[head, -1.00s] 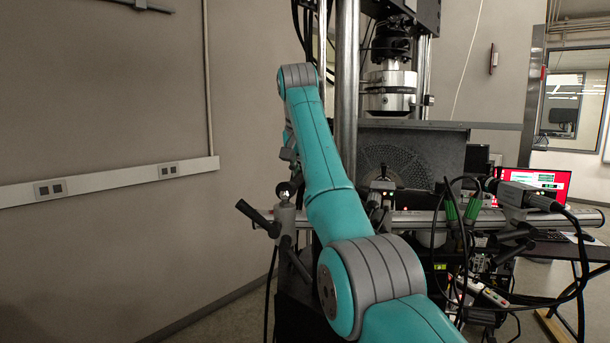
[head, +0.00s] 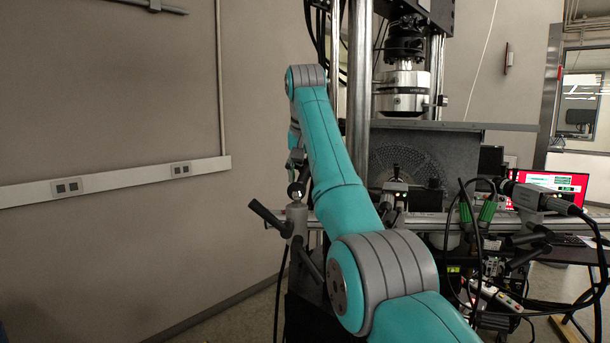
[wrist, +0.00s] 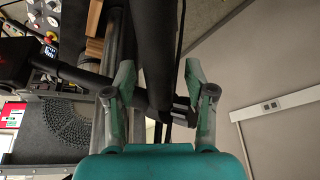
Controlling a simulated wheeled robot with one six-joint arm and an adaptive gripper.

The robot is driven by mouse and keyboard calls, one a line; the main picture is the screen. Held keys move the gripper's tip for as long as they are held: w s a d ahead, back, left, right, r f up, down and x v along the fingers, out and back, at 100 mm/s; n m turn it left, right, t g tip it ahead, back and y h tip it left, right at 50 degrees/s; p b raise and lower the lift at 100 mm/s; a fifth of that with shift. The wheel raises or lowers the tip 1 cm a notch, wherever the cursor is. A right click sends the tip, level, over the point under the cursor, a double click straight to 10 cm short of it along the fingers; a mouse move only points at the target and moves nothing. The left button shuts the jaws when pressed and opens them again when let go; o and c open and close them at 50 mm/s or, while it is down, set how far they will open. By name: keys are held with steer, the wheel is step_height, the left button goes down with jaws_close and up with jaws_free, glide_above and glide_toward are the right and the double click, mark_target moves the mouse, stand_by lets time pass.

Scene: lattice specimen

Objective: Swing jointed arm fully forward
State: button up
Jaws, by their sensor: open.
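The jointed arm appears to be the black handle (head: 270,217) and dark lower link (head: 310,264) joined at a grey clamp post (head: 297,215), left of the test machine's rail. The handle slants up to the left. In the wrist view, a thick black bar (wrist: 153,55) runs between the fingers of my gripper (wrist: 158,82), and another dark bar (wrist: 75,72) meets it from the left. I cannot tell which part of the jointed arm each bar is. My gripper is open, one finger on each side of the thick bar, with gaps showing. In the head view my own arm hides most of the gripper.
The test machine's column (head: 360,85) and perforated plate (head: 408,160) stand behind my arm. A metal rail (head: 425,222) carries a camera (head: 535,197) and cables at the right. The wall with a white conduit (head: 110,182) is left, with clear floor before it.

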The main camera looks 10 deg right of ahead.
steer(key=shift+r, duration=0.1)
steer(key=shift+v, duration=2.9)
